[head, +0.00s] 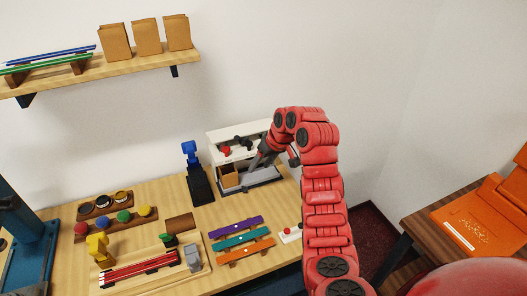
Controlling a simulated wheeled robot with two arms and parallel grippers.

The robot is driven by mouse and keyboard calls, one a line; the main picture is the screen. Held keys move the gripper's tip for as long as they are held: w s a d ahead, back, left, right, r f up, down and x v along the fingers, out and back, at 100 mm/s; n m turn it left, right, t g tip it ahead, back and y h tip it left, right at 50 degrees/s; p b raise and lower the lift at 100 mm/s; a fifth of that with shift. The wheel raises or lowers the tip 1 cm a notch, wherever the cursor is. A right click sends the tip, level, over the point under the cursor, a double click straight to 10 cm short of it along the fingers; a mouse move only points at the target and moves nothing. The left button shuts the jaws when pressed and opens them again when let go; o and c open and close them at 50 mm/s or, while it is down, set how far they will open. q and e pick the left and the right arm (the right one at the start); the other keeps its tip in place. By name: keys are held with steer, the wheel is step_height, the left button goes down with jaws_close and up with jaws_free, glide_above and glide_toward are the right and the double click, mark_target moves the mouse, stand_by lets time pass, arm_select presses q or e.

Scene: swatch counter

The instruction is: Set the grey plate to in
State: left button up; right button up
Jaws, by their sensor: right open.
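A white box-shaped machine (217,139) stands at the back of the wooden counter against the wall. It has red and black knobs on its front and a brown block in its open lower part. A flat grey plate (262,178) shows low at the machine's front; I cannot tell exactly how far it sticks out. My right gripper (257,163) is open in front of the machine, just above the grey plate. I cannot tell whether it touches the plate. My red right arm hides the machine's right side. My left gripper is not in view.
A blue-topped black stand (198,183) is close left of the machine. Purple, teal and orange bars (240,240) lie in front. A wooden tray (205,270) holds red rods and a grey block. A shelf (110,72) with paper bags hangs above. An orange case (480,222) is at right.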

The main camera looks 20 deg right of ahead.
steer(key=shift+p+v, duration=0.55)
steer(key=shift+v, duration=0.5)
